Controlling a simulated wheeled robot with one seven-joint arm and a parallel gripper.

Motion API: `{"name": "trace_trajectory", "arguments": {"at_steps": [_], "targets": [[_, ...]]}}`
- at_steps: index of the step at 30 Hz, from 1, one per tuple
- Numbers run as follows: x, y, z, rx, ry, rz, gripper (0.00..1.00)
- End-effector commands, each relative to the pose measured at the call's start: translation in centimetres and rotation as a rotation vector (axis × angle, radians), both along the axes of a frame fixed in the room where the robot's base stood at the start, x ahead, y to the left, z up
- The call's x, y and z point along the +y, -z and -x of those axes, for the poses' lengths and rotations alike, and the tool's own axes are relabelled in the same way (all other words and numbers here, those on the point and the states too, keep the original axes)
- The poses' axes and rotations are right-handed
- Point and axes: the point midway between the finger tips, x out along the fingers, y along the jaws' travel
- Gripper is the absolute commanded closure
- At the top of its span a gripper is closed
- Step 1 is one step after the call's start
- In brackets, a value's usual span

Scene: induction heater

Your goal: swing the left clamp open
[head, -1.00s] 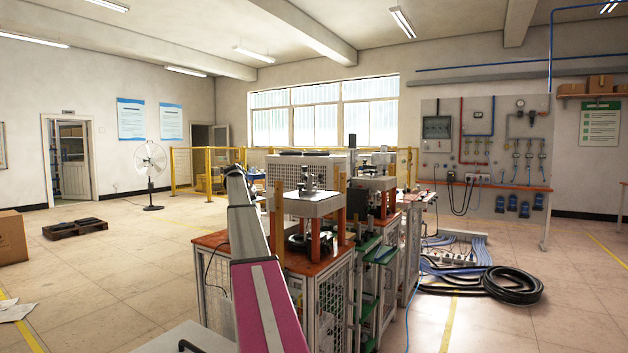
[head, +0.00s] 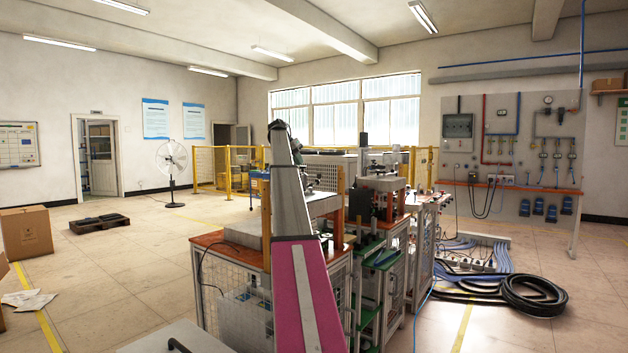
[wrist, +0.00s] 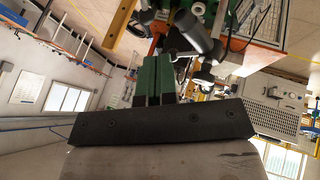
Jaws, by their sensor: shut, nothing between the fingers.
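My gripper (wrist: 153,78) shows in the wrist view as two green fingers side by side, shut and empty, ahead of a dark mounting bar. In the head view my gripper is hidden behind my own raised arm. The nearest machine has a grey top plate (head: 325,204) on orange posts, partly covered by my arm. Small metal parts on this plate (head: 314,180) show just right of my arm; I cannot tell whether they include the left clamp. In the wrist view a dark grey cylinder (wrist: 199,32) lies beyond the fingertips, apart from them as far as I can tell.
The machine stands on an orange-topped bench (head: 222,246). A second machine (head: 380,190) stands close at its right. A black hose coil (head: 532,295) lies on the floor at right. A cardboard box (head: 26,232) and a pallet (head: 99,223) lie left; floor between is clear.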

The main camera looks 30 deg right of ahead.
Motion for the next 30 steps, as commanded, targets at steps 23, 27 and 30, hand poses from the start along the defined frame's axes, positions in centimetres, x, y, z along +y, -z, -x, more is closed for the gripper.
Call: {"name": "trace_trajectory", "arguments": {"at_steps": [23,27,30], "targets": [[-4.0,6.3,1.1,0.002,0.0,0.0,1.0],[-4.9,7.7,1.3,0.001,0.0,-0.001,1.0],[-5.3,8.2,1.4,0.001,-0.001,0.0,1.0]]}}
